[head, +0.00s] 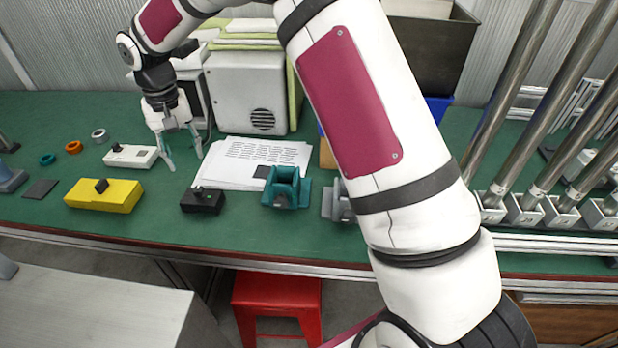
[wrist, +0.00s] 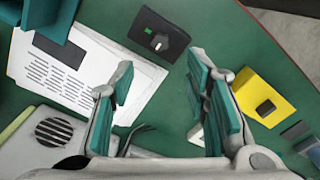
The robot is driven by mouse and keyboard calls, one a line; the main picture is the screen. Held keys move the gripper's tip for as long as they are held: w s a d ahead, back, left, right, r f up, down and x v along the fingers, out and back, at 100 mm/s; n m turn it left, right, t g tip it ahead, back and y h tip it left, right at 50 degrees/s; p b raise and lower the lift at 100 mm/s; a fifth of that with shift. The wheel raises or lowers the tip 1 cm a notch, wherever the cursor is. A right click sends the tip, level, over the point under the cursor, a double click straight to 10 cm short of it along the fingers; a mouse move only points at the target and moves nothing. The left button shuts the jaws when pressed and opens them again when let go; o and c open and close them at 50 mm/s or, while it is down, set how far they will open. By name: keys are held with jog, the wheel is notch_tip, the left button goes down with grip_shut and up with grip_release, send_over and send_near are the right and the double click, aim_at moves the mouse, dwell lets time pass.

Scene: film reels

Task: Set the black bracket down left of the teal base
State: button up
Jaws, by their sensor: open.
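The teal base (head: 283,199) stands on the green table near the papers, and part of it shows at the top left of the wrist view (wrist: 47,14). A dark flat square (head: 262,171) lies on the papers beside it, also in the wrist view (wrist: 62,50). I cannot tell whether this is the black bracket; no thing shows clearly as one. A black box (head: 203,203) with a knob and a green mark stands left of the teal base, and also shows in the wrist view (wrist: 150,38). My gripper (head: 183,152) is open and empty, left of the papers; its fingers (wrist: 160,80) are apart.
A yellow box (head: 104,198) and a white box (head: 130,156) stand left of the black box. A grey part (head: 333,204) is partly hidden behind my arm. A white machine (head: 246,90) stands behind. Table is free between black box and teal base.

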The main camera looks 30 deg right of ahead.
jog(key=s+d+r+t+h, duration=0.1)
jog(key=s+d+r, duration=0.5)
jog(key=s+r, duration=0.25)
jog(key=s+d+r, duration=0.6)
jog(key=s+r, duration=0.1)
jog(key=s, duration=0.2)
jog(key=s+d, duration=0.3)
jog(key=s, duration=0.8)
jog(key=s+d+f+t+y, duration=0.1)
jog(key=s+d, duration=0.2)
jog(key=s, duration=0.8)
jog(key=shift+s+f+t, duration=0.15)
jog(key=shift+s+t, duration=0.15)
jog(key=shift+s, duration=0.05)
notch_tip(320, 180, up, 8)
jog(key=t+p, duration=0.1)
jog(key=p, duration=0.5)
jog(key=shift+t, duration=0.3)
